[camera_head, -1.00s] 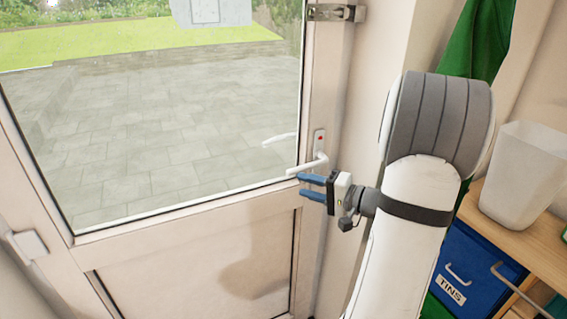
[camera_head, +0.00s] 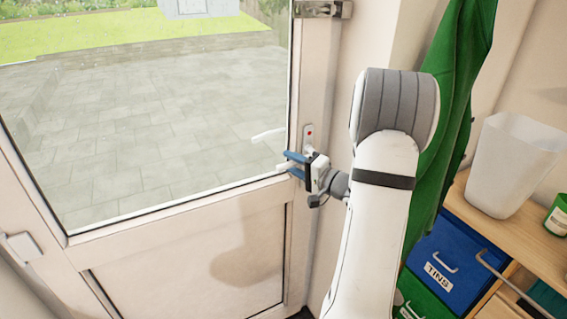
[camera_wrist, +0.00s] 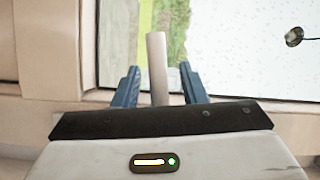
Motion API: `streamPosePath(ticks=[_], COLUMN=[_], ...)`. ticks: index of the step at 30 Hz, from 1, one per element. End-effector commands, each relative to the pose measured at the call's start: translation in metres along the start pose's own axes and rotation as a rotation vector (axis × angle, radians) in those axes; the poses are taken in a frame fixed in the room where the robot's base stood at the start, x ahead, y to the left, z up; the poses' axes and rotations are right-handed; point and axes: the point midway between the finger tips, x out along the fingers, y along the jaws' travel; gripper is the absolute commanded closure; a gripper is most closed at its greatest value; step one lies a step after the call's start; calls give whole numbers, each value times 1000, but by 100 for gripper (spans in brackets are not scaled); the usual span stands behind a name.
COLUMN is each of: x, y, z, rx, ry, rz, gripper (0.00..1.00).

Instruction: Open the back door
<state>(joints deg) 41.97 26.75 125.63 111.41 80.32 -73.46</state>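The back door (camera_head: 200,255) is white with a large glass pane, and it looks closed in its frame. Its white lever handle (camera_head: 284,165) sits on a plate with a red mark at the door's right edge. My gripper (camera_head: 290,165) is at the handle, with its blue fingers reaching left. In the wrist view the fingers (camera_wrist: 159,86) are apart, one on each side of the pale handle bar (camera_wrist: 158,65), with gaps showing between bar and fingers. In the head view the gripper hides part of the handle.
A metal fitting (camera_head: 322,9) is on the upper door edge. A green cloth (camera_head: 450,120) hangs right of my arm. Further right, a wooden shelf (camera_head: 480,225) holds a white bin (camera_head: 510,165), above a blue TINS box (camera_head: 450,262). Paving shows beyond the glass.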

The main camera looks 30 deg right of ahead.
Motion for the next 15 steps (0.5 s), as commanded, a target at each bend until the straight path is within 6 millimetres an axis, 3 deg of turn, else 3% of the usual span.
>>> streamPosePath(ticks=[3, 15], x=[0, 0], y=[0, 0], z=[0, 0], rx=[0, -1], ry=[0, 0], rz=[0, 0], gripper=[62, 94])
